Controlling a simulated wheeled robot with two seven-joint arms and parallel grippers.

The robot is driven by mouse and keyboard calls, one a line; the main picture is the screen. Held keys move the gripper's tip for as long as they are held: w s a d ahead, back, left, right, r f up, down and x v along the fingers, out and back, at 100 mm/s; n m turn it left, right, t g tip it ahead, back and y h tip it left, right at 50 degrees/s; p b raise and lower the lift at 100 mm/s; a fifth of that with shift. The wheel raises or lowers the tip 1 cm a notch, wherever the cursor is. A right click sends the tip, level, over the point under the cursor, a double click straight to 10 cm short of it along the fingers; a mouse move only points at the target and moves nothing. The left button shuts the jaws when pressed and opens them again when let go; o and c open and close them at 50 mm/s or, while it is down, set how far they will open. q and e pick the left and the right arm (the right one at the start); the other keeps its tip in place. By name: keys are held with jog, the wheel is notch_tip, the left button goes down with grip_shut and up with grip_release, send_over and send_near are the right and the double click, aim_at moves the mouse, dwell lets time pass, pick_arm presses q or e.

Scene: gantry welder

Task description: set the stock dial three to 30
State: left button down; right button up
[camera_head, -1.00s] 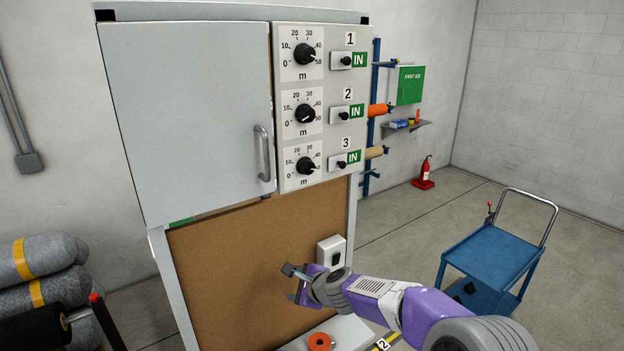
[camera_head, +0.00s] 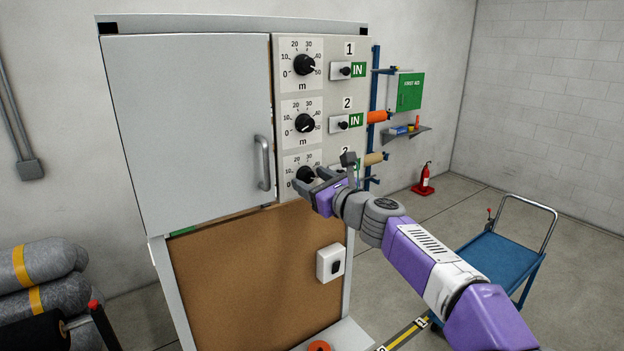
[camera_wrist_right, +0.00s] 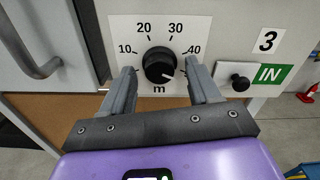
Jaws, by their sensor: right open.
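Stock dial three is a black round knob (camera_head: 305,174) on a white scale plate, the lowest of three dials on the cabinet's panel. In the right wrist view the knob (camera_wrist_right: 160,64) has a white mark pointing to the lower right, past 40, toward the scale's end. The 10, 20, 30 and 40 marks show; the scale's two ends are hidden by the fingers. My right gripper (camera_head: 323,172) is open, with one finger on each side of the knob; I cannot tell if they touch it. My left gripper is not in view.
Dial two (camera_head: 305,123) and dial one (camera_head: 304,65) sit above. A small black switch (camera_wrist_right: 240,82) beside the green IN label is close to the right finger. The cabinet door handle (camera_head: 263,163) is just left of the dial. A blue cart (camera_head: 500,255) stands at right.

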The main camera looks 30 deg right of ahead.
jog(key=shift+w, duration=0.3)
jog(key=c, duration=1)
jog(key=shift+c, duration=0.2)
